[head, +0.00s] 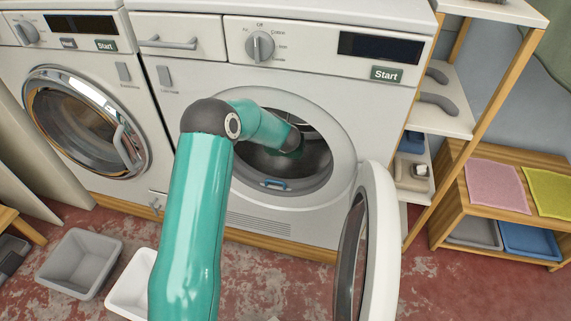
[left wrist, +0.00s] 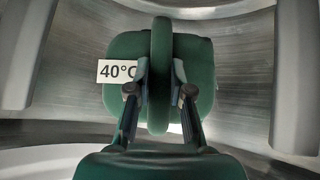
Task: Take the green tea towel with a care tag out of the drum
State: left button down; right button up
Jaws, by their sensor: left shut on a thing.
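The green tea towel (left wrist: 160,42) lies in the metal drum (left wrist: 245,62), with a raised fold down its middle. Its white care tag (left wrist: 117,71), marked 40°C, sticks out at its left side. My left gripper (left wrist: 160,92) is shut on the raised fold, one finger on each side. In the head view my left arm reaches through the open drum mouth (head: 318,172), and the towel cannot be made out clearly. My right gripper is not in view.
The machine's round door (head: 384,240) hangs open at the lower right of the drum mouth. A second machine (head: 85,120) with a shut door stands at left. A grey bin (head: 80,262) and a white bin (head: 132,285) stand on the floor. A wooden shelf (head: 505,155) is at right.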

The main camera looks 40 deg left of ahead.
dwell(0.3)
pick_arm(q)
jog(key=shift+s+d+f+b, duration=0.1)
jog(key=shift+s+d+b, duration=0.15)
jog(key=shift+s+b, duration=0.35)
jog(key=shift+s+d+b, duration=0.45)
jog(key=shift+s+b, duration=0.2)
jog(key=shift+b, duration=0.35)
jog(key=shift+s+d+b, duration=0.9)
jog(key=shift+s+b, duration=0.25)
jog(key=shift+s, duration=0.45)
jog(key=shift+s+d+b, duration=0.9)
jog(key=shift+s+b, duration=0.3)
jog(key=shift+s, duration=0.45)
jog(key=shift+s+d+b, duration=0.9)
jog(key=shift+s+b, duration=0.25)
jog(key=shift+s, duration=0.45)
jog(key=s+d+b, duration=0.3)
jog(key=s+d, duration=0.2)
jog(key=s, duration=0.4)
jog(key=shift+s+d, duration=0.15)
jog(key=shift+s, duration=0.2)
jog(key=shift+s, duration=0.1)
